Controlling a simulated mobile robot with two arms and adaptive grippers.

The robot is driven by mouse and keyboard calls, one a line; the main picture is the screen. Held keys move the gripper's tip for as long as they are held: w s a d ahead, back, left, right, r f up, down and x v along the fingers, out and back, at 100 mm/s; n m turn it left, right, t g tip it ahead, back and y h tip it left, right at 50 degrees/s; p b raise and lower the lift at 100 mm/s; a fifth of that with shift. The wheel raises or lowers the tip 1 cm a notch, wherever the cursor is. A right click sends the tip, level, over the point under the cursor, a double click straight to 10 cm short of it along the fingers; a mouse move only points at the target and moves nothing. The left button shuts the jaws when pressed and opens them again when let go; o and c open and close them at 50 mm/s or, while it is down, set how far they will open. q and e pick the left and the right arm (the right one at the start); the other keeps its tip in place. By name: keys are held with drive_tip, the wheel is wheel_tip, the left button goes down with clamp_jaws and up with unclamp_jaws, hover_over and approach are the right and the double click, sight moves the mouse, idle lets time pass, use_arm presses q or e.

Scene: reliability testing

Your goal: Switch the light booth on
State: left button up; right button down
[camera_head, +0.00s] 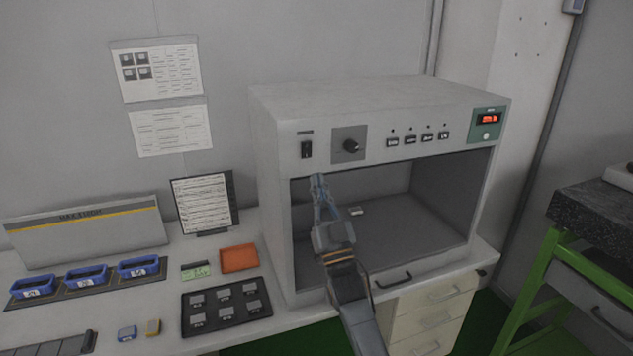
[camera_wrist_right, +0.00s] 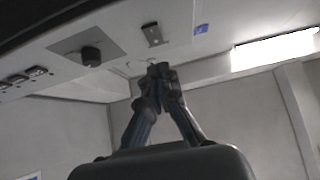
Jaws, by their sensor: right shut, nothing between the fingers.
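The light booth (camera_head: 380,95) is a grey cabinet on the bench with an open front, and its inside looks dim. Its black rocker switch (camera_head: 306,149) is at the left of the front panel. My right gripper (camera_head: 318,182) is shut and empty, with its tips pointing up just below the switch. In the right wrist view, the gripper tips (camera_wrist_right: 160,70) appear close to the switch (camera_wrist_right: 153,35); a gap seems to remain, and I see no contact. I cannot tell the switch's position. My left gripper is not in view.
Right of the switch are a black knob (camera_head: 350,146), several buttons (camera_head: 427,137) and a lit red display (camera_head: 489,118). A green-framed stand (camera_head: 540,275) is at right.

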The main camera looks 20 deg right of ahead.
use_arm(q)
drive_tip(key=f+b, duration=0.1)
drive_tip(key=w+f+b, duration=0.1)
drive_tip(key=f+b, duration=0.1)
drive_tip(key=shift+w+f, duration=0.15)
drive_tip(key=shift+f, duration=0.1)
use_arm(e)
drive_tip(key=s+f, duration=0.3)
drive_tip(key=f, duration=0.4)
drive_tip(key=shift+s+d, duration=0.15)
drive_tip(key=shift+s, duration=0.15)
